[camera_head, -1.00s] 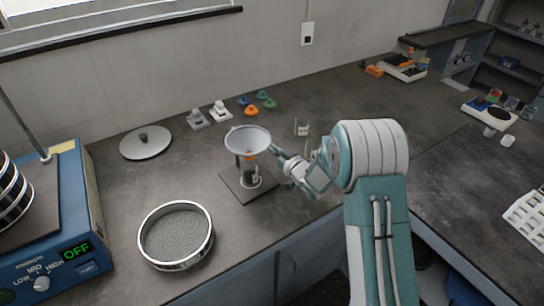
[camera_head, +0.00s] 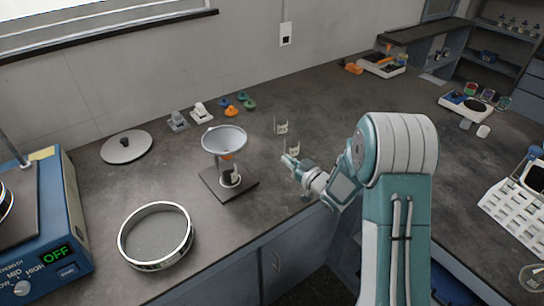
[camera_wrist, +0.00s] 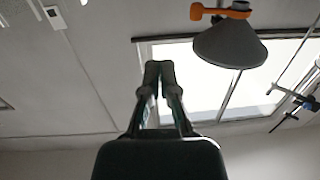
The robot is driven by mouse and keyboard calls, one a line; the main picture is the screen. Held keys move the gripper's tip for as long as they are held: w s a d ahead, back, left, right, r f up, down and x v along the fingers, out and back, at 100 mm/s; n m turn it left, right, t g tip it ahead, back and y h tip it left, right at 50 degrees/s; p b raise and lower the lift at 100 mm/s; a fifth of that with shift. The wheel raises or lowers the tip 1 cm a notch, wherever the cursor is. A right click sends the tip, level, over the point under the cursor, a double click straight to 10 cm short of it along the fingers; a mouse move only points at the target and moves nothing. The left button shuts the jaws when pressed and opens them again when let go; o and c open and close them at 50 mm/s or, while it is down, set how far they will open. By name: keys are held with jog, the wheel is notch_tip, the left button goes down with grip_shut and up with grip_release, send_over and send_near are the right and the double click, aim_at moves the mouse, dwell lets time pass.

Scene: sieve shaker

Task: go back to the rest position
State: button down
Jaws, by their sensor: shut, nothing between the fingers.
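My gripper (camera_head: 287,161) is above the bench, to the right of the funnel stand and apart from it. In the wrist view my gripper (camera_wrist: 159,68) points up the picture with its two fingers together and nothing between them. The metal funnel (camera_head: 224,140) sits upright on its stand, whose dark base plate (camera_head: 211,182) rests on the bench. The funnel's underside also shows in the wrist view (camera_wrist: 230,45), with an orange part above it.
A round sieve (camera_head: 157,236) lies at the front left, near the blue shaker (camera_head: 62,220), whose display reads OFF. A white rack (camera_head: 518,208) stands at the right.

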jog(key=s+d+r+m+g+h, duration=0.1)
jog(key=s+d+r+m+h, duration=0.2)
jog(key=s+d+r+h, duration=0.35)
jog(key=s+d+r+m+g+h, duration=0.1)
jog(key=s+d+r+m+h, duration=0.2)
jog(key=r, duration=0.6)
jog(key=s+r+m+g+h, duration=0.1)
jog(key=s+g, duration=0.5)
jog(key=s, duration=2)
jog(key=shift+s+a+r+m, duration=0.2)
jog(key=shift+s+a+m, duration=0.1)
jog(key=shift+s+a, duration=0.1)
